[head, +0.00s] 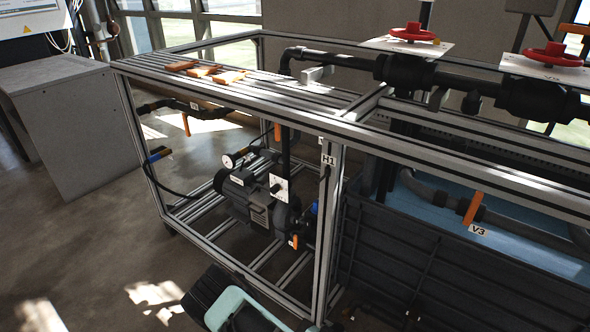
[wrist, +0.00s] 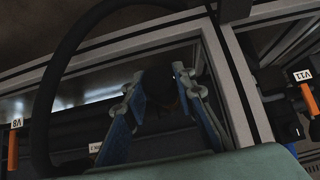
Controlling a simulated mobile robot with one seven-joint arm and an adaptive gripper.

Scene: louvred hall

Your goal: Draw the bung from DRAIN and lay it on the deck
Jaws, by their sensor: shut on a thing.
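In the wrist view, the blue fingers of my gripper (wrist: 158,86) are closed around a dark, rounded piece, the bung (wrist: 158,78). The piece is in shadow, so I cannot tell whether it sits in an opening or is clear of it. No DRAIN label is readable. In the head view, my teal and black arm end shows at the bottom, low in front of the frame; its fingertips are hidden there. The slatted deck (head: 335,98) is the top of the metal frame, well above my arm end.
Several orange pieces (head: 203,71) lie on the far left of the deck. A pump (head: 255,195) stands inside the frame. Pipes with red handwheels (head: 411,33) cross the right. A dark hose (wrist: 42,110) curves beside my gripper. Open floor lies at left.

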